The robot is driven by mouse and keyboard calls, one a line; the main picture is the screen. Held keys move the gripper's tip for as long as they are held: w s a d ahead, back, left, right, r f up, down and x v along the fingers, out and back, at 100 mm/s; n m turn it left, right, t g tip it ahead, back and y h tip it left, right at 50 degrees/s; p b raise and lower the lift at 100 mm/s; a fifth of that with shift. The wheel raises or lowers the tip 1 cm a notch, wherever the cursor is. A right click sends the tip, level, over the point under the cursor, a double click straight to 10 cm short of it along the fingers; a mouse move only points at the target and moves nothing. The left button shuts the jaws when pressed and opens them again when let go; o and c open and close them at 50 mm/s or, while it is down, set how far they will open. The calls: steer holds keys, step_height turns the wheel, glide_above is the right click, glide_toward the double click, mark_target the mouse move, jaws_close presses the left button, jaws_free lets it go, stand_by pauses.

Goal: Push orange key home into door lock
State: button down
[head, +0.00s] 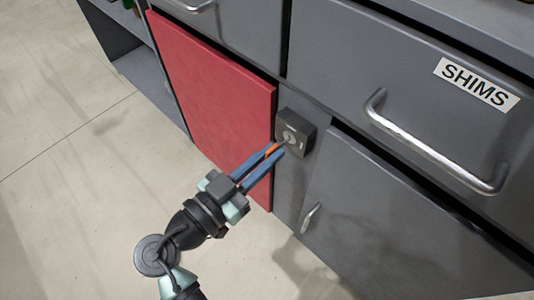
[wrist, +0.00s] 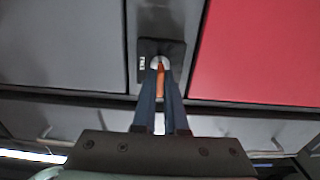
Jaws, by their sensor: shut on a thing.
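The door lock (head: 296,131) is a dark square block with a round light face, mounted on the grey strip beside the red door (head: 215,95). In the wrist view the lock (wrist: 176,48) is straight ahead of my fingers. My gripper (head: 277,149) has long blue fingers and is shut on the orange key (head: 271,150), right in front of the lock face. The key also shows between the fingers in the wrist view (wrist: 160,84), its far end at the round face. How deep the key sits in the lock is hard to tell.
A grey drawer labelled SHIMS (head: 476,83) with a bar handle (head: 435,150) is to the right of the lock. A lower grey door with a small handle (head: 310,217) is below it. The pale floor (head: 70,200) at left is clear.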

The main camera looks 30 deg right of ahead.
steer(key=shift+b+x, duration=1.15)
steer(key=shift+b, duration=0.1)
stand_by(3.8)
steer(key=c, duration=0.9)
jaws_free()
steer(key=shift+a, duration=0.15)
